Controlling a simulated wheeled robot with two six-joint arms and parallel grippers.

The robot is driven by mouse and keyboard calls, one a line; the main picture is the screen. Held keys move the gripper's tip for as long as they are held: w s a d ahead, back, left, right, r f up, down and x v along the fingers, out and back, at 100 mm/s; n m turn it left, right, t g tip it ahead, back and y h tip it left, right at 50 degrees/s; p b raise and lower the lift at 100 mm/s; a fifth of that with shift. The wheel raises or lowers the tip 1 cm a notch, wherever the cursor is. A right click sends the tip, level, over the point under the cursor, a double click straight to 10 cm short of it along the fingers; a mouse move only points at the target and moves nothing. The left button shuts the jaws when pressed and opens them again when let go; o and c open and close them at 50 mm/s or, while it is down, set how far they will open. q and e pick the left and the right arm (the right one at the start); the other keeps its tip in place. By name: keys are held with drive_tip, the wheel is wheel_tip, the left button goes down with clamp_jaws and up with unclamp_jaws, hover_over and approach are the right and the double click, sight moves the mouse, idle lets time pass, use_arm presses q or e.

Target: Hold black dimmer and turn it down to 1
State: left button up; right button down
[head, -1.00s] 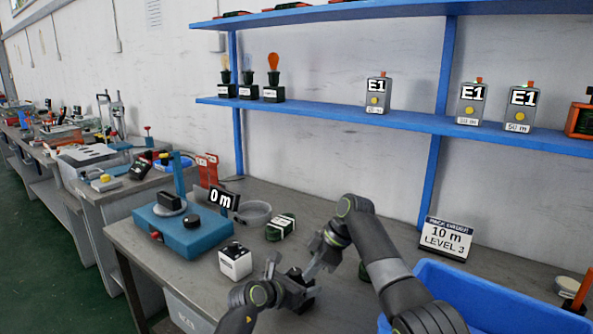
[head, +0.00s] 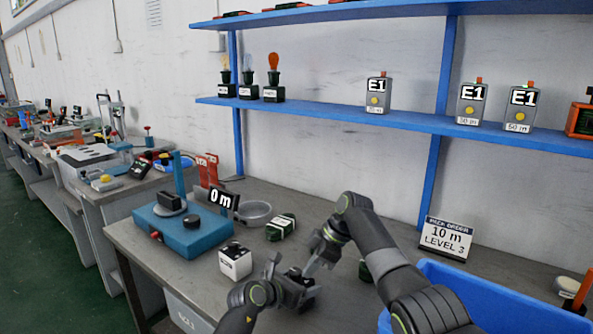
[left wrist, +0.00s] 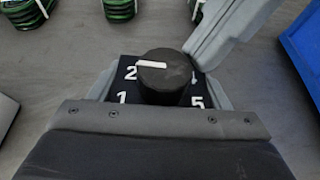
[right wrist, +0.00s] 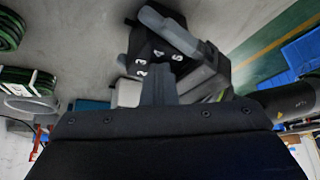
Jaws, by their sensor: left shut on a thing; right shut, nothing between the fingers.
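The black dimmer (head: 296,274) is at the front of the bench, partly hidden by my grippers. In the left wrist view its round black knob (left wrist: 165,75) has a white pointer bar lying toward the 2; 1 and 5 also show. My left gripper (head: 302,286) is shut on the dimmer's body, with a finger on each side. My right gripper (head: 309,271) is shut and empty, its tips close to the dimmer. The right wrist view shows the dimmer's numbered face (right wrist: 160,52) just beyond the right fingertips (right wrist: 155,88); I cannot tell whether they touch the knob.
A white-and-black box (head: 235,261) and a blue machine (head: 185,232) stand left of the dimmer. A green coil (head: 281,227) and a grey bowl (head: 256,213) lie behind. A blue bin (head: 470,285) is at right, beside a card reading 10 m LEVEL 3 (head: 446,238).

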use_arm(q)
drive_tip(key=shift+d, duration=0.15)
use_arm(e)
drive_tip(key=shift+w+a+r, duration=0.1)
drive_tip(key=shift+w+a, duration=0.05)
drive_tip(key=shift+w, duration=0.2)
drive_tip(key=shift+d, duration=0.45)
drive_tip(key=shift+d+r, duration=0.1)
drive_tip(key=shift+r, duration=2.85)
use_arm(q)
drive_tip(key=o, duration=1.1)
